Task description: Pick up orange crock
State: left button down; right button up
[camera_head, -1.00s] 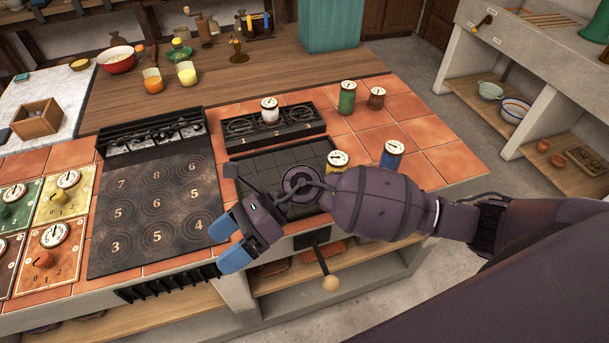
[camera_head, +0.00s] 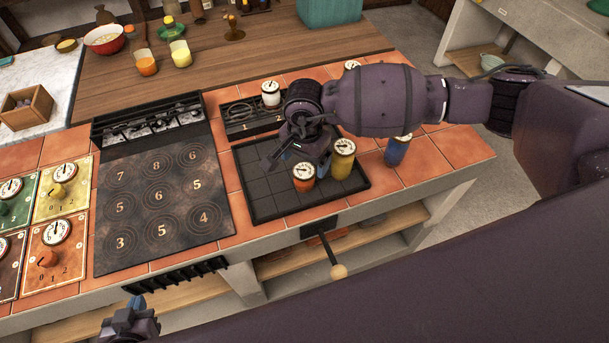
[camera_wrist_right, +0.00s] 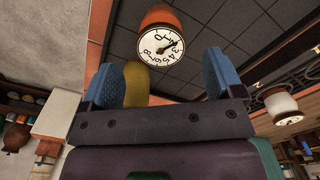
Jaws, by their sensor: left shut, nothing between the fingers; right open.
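The orange crock (camera_head: 303,178), with a white dial on its lid, stands on the dark grid tray (camera_head: 262,193) in the head view. A yellow crock (camera_head: 343,165) stands close to its right. The yellow crock (camera_wrist_right: 137,85) is partly hidden. My left gripper (camera_head: 133,310) is shut and empty at the lower left.
A blue crock (camera_head: 397,152) stands right of the tray, partly hidden by my right arm. A white crock (camera_head: 271,94) stands behind on a numbered rack. The dark numbered hob (camera_head: 160,200) lies left of the tray. A wooden-knobbed lever (camera_head: 338,270) sticks out in front.

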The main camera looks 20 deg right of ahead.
aim_at(304, 170)
jog(key=shift+a+f, duration=0.1)
jog(key=shift+f, duration=3.25)
jog(key=c, duration=1.2)
jog(key=shift+o, duration=0.2)
